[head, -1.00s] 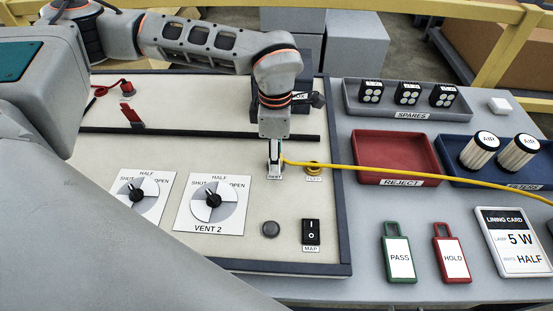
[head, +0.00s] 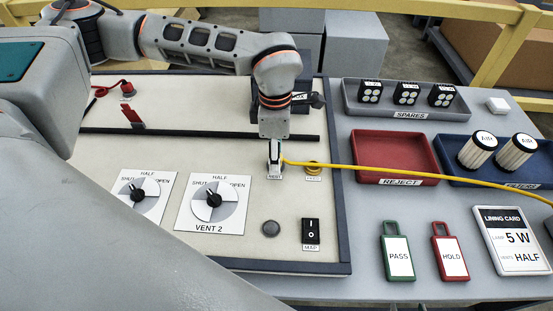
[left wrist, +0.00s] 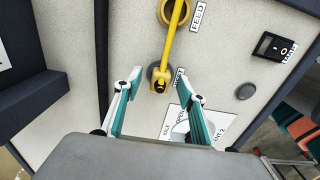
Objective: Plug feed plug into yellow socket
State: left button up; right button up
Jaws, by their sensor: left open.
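The feed plug (left wrist: 160,80), with its yellow cord, stands at the spot labelled REST on the cream panel. The yellow ring of the FEED socket (left wrist: 163,12) is above it in the left wrist view; the cord passes over it. In the head view this yellow socket (head: 314,168) is just right of the plug. My left gripper (left wrist: 160,98) is open, its teal fingers spread to either side of the plug. In the head view the gripper (head: 275,158) points down at REST, edge-on, and hides most of the plug. My right gripper cannot be made out.
The cord (head: 400,175) runs right across the red reject tray (head: 375,137). The VENT 2 dial (head: 213,200), a round grey button (head: 271,229) and a black MAP switch (head: 311,231) are nearer me. A black rail (head: 200,131) lies behind.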

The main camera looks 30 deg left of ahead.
pick_arm(q)
grip_shut()
pick_arm(e)
jog(key=shift+s, duration=0.1)
pick_arm(q)
jog(key=shift+r, duration=0.15)
pick_arm(e)
jog(key=shift+r, duration=0.1)
pick_arm(q)
jog(key=shift+r+p, duration=1.4)
jog(key=shift+r, duration=0.35)
jog(key=shift+r+p, duration=0.8)
jog(key=shift+r, duration=0.3)
pick_arm(e)
notch_tip(320, 180, up, 6)
jog(key=w, duration=0.2)
jog(key=shift+t, duration=0.3)
